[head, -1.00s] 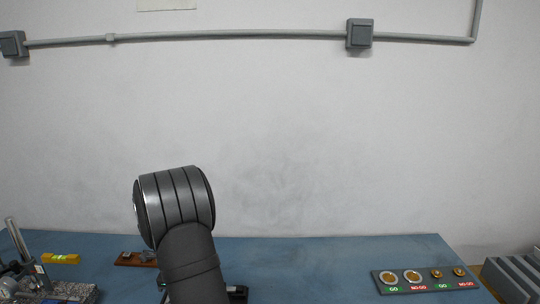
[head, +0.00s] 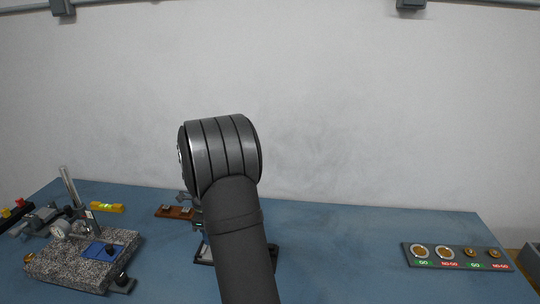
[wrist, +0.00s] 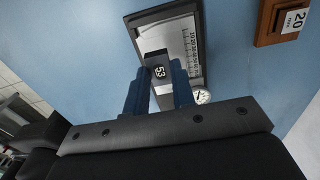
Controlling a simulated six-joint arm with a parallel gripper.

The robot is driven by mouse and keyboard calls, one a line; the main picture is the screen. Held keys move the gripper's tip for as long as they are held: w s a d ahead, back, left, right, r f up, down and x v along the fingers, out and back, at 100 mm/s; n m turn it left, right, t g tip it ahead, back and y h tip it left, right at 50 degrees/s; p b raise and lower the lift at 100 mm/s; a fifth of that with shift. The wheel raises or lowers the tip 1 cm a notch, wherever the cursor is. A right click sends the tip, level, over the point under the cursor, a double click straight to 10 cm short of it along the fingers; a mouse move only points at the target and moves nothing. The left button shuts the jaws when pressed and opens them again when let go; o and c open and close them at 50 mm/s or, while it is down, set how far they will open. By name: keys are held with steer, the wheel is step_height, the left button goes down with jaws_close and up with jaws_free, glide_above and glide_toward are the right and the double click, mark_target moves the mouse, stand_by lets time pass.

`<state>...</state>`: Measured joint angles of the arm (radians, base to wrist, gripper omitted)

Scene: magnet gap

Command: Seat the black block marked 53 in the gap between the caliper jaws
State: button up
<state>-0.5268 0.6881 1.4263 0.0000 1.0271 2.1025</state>
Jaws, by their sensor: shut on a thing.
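In the wrist view, my gripper (wrist: 158,88) has its two blue fingers shut on the black block marked 53 (wrist: 159,71). The block's white number faces the camera. Directly beyond it is a dark-framed pale panel (wrist: 150,38) with a graduated scale (wrist: 188,42) and a round dial (wrist: 203,97) near its lower end; these look like parts of the caliper. The jaws and their gap cannot be made out. I cannot tell whether the block touches the panel. In the head view, my arm hides the gripper and most of the dark frame (head: 204,256).
A speckled stone plate (head: 60,262) with a post and a blue piece stands at left. A yellow level (head: 107,207) and a brown wooden holder (head: 175,212) lie behind. The GO/NO-GO gauge board (head: 458,257) is at right. The blue table (head: 340,245) is clear between arm and board.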

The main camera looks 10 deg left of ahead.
steer(key=n, duration=0.3)
steer(key=shift+d+r+n, duration=0.1)
steer(key=shift+d+n, duration=0.15)
steer(key=shift+n, duration=0.15)
steer(key=n, duration=0.4)
steer(key=shift+d+r+n, duration=0.15)
steer(key=shift+d+n, duration=0.05)
steer(key=shift+n, duration=0.1)
steer(key=n, duration=0.4)
steer(key=shift+d+r+n, duration=0.1)
steer(key=shift+d+n, duration=0.15)
steer(key=shift+n, duration=0.05)
steer(key=n, duration=0.5)
steer(key=shift+d+r, duration=0.15)
steer(key=shift+d, duration=0.1)
steer(key=shift+f, duration=2.8)
steer(key=shift+f, duration=0.2)
